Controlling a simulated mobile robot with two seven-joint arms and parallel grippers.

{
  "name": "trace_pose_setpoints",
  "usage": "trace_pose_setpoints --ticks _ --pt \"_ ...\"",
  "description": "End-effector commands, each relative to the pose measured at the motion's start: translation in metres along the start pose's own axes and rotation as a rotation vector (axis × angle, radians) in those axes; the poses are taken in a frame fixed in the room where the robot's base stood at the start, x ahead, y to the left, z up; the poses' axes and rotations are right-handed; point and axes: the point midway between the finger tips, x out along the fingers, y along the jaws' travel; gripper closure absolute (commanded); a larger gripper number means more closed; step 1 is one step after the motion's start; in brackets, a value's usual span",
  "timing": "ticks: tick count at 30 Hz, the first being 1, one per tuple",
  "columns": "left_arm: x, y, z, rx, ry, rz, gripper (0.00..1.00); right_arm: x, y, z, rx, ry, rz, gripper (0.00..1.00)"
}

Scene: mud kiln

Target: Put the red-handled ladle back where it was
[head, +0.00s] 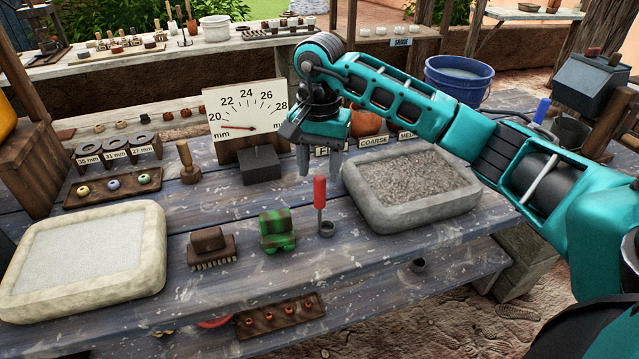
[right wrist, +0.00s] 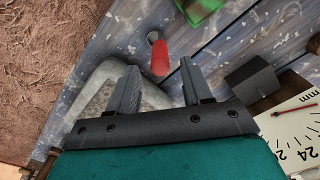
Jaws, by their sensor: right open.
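The red-handled ladle (head: 320,192) stands upright on the blue-grey table, with its small dark cup at the bottom, left of the grey stone tray of gravel. It also shows in the right wrist view (right wrist: 159,57). My right gripper (head: 318,170) is open and empty, fingers pointing down, just above and behind the ladle's handle. In the right wrist view the handle appears between and just beyond the two fingertips (right wrist: 161,78), with no clear contact. My left gripper is not in view.
A green block (head: 277,231) and a brown brush (head: 209,247) lie left of the ladle. The gravel tray (head: 411,217) is close on its right. A dial gauge (head: 246,104) stands behind. A pale tray (head: 150,225) fills the left front. A blue bucket (head: 460,78) stands at the back right.

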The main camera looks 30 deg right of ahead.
Motion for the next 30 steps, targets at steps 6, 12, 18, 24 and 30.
trace_pose_setpoints --ticks 6,12,18,24,30 --pt "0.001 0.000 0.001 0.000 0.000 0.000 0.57 -0.044 0.000 -0.001 0.000 0.003 -0.002 0.51" --pt "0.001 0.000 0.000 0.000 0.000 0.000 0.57 -0.061 0.000 0.000 0.000 0.001 0.001 0.51" --pt "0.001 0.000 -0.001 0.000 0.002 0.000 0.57 -0.063 0.000 0.000 0.000 0.000 0.002 0.51" --pt "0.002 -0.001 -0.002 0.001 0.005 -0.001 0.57 -0.063 0.000 0.000 0.000 0.000 0.001 0.51" --pt "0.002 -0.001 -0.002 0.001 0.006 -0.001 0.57 -0.062 -0.002 0.002 -0.002 -0.005 -0.005 0.51"
